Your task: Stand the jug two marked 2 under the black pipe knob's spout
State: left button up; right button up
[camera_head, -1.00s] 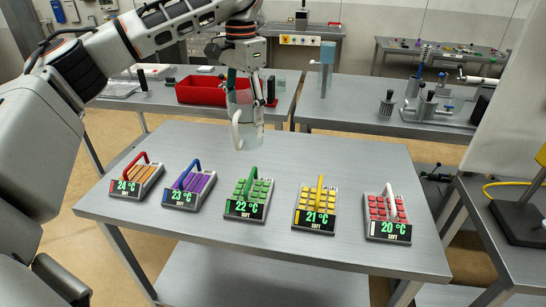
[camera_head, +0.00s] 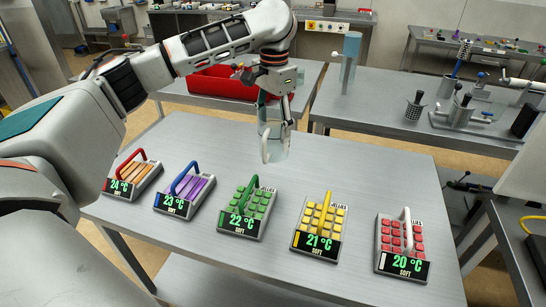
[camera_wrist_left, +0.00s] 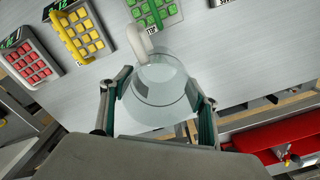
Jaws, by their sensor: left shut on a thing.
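My left gripper (camera_head: 273,104) is shut on a clear jug (camera_head: 274,146) with a pale handle, held upright or nearly so above the front table, behind the green tray. In the left wrist view the jug (camera_wrist_left: 160,92) sits between the two fingers, its handle (camera_wrist_left: 139,42) pointing away from the wrist. No number on the jug can be read, so I cannot tell whether it is jug two. I cannot pick out a black pipe knob with a spout for certain. My right gripper is not in view.
Several trays of coloured pieces with handles and temperature displays, such as the green tray (camera_head: 252,209) and yellow tray (camera_head: 319,222), line the front table (camera_head: 400,170). Behind stand a red bin (camera_head: 222,86), a blue-grey cylinder (camera_head: 350,56) and metal fixtures (camera_head: 467,108).

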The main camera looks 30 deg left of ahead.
aim_at(273, 155)
pick_arm(q)
notch_tip(273, 155, down, 10)
jog(key=shift+f, duration=0.25)
dwell(0.4)
jog(key=o, duration=1.2)
jog(key=shift+f, duration=0.15)
